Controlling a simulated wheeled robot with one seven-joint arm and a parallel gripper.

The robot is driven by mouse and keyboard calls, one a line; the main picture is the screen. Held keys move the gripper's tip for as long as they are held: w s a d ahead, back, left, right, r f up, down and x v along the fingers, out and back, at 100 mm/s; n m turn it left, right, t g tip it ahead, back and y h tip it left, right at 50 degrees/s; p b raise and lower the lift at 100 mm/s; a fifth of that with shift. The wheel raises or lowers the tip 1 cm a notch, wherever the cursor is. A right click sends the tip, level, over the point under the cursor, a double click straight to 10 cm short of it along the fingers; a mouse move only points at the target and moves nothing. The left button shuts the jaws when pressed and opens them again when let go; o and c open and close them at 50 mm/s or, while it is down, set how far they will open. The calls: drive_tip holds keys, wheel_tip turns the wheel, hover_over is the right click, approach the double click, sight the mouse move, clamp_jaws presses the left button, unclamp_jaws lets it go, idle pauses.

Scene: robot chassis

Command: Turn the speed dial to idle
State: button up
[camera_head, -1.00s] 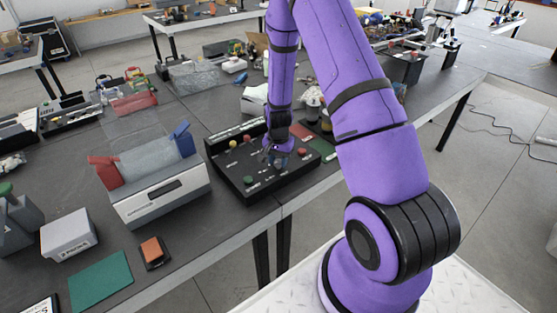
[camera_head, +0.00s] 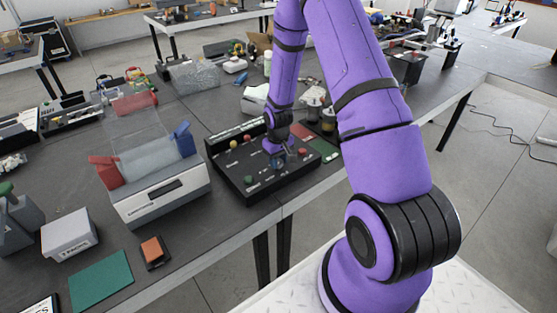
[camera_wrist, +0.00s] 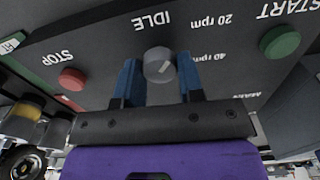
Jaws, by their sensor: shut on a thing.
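The speed dial (camera_wrist: 158,64) is a round grey knob on a black control panel (camera_head: 232,180). In the wrist view the panel's lettering is upside down: IDLE is just above the dial, with 20 rpm, 40 rpm and MAX to its right. The dial's pointer direction is too unclear to tell. My gripper (camera_wrist: 160,72) has its two blue fingers on either side of the dial, shut on it. In the head view my gripper (camera_head: 280,159) is low over the panel and the dial is mostly hidden.
A red STOP button (camera_wrist: 72,79) is left of the dial and a green START button (camera_wrist: 279,42) is right of it in the wrist view. A white machine with a clear cover (camera_head: 160,190) stands left of the panel in the head view.

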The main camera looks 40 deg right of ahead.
drive_tip(key=n, duration=0.4)
drive_tip(key=shift+n, duration=2.1)
drive_tip(key=o, duration=0.9)
drive_tip(key=shift+r, duration=0.1)
wheel_tip(320, 180, up, 11)
drive_tip(key=shift+f, duration=0.15)
